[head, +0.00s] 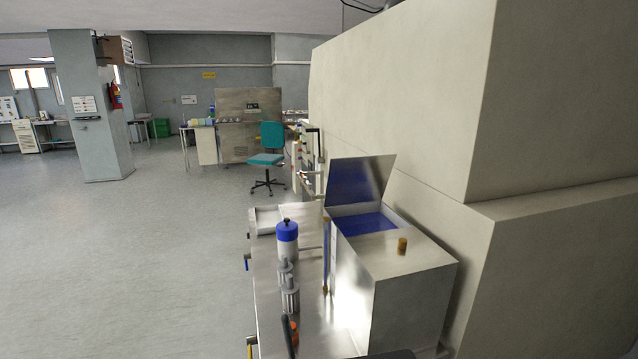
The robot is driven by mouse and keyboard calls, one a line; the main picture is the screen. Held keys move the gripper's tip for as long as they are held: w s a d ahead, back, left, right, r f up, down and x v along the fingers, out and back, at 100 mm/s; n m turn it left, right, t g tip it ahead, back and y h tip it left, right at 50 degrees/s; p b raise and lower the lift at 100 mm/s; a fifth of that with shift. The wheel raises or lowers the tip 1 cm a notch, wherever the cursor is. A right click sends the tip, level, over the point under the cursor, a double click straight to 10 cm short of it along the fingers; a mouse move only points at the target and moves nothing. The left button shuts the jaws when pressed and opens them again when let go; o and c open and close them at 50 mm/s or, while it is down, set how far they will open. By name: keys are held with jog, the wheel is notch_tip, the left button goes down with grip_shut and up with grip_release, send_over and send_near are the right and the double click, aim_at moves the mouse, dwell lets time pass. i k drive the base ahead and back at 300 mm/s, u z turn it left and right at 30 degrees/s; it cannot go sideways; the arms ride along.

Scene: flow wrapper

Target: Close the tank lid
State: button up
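The tank (408,290) is a metal box on the metal bench in the middle right of the head view. Its lid (362,180) stands open, raised and leaning at the far end of the opening. The lid's inner face is dark blue. Blue contents (365,223) show in the tank's opening. A small brass-coloured knob or cap (402,245) sits on the tank's near top. My gripper cannot be made out in the head view, so its state and its distance from the lid do not show.
A large beige machine housing (400,110) stands close along the tank's right side. A blue-and-white canister (287,240) and metal cylinders (290,292) stand on the bench left of the tank. A teal chair (268,150) stands farther back. The floor (150,260) at left is clear.

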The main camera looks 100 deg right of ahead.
aim_at(353, 181)
jog(key=i, duration=1.2)
jog(key=z, duration=2.7)
jog(key=i, duration=2.15)
jog(key=z, duration=2.7)
jog(key=i, duration=0.2)
jog(key=u, duration=0.45)
